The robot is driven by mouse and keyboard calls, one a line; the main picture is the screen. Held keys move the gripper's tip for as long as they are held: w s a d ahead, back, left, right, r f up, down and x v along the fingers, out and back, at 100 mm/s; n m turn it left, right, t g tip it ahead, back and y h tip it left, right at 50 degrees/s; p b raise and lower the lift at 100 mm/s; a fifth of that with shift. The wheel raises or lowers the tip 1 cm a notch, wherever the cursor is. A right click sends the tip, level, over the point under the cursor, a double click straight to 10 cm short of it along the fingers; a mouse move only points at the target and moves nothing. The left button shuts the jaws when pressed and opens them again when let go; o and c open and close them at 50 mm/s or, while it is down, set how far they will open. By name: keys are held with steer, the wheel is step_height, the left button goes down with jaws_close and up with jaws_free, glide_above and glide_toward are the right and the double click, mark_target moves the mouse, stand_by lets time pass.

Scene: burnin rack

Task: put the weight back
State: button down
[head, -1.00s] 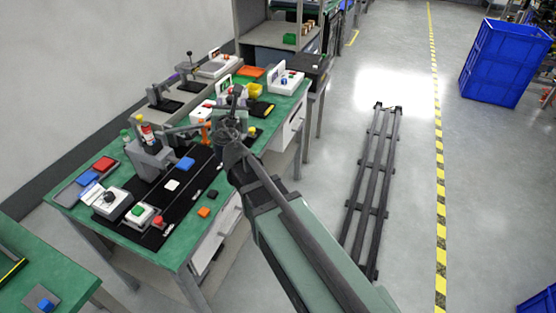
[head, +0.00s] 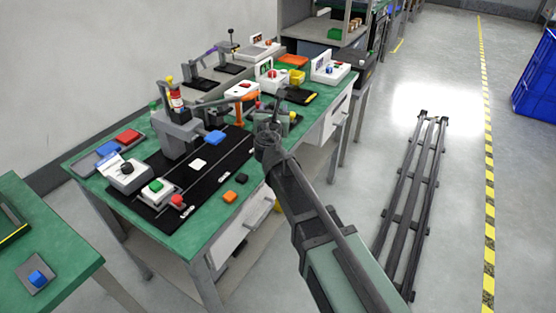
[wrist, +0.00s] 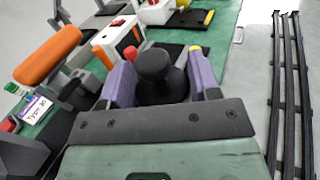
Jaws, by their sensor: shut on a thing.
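The weight (wrist: 155,82) is a dark, round-topped piece with a knob. It is held upright between the two purple fingers of my gripper (wrist: 152,84) in the wrist view, and its lower end is hidden by my gripper. In the head view my gripper (head: 270,128) is over the right side of the green workbench (head: 195,240), beside the orange-handled fixture. The weight is too small and dark there to make out clearly. I cannot tell its height above the bench.
The orange-handled fixture (wrist: 48,58) stands close on the left in the wrist view. A grey press with a blue pad (head: 213,138) stands on a black mat. Small orange and black blocks (head: 230,196) lie near the front edge. White switch boxes (head: 330,68) stand behind.

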step_height(320, 180, down, 10)
steer(key=b, duration=1)
steer(key=shift+f, duration=0.25)
steer(key=shift+r, duration=0.25)
steer(key=c, duration=0.8)
jaws_free()
steer(key=shift+f, duration=0.2)
steer(key=o, duration=0.5)
steer(key=shift+c, duration=0.2)
steer(key=shift+r, duration=0.1)
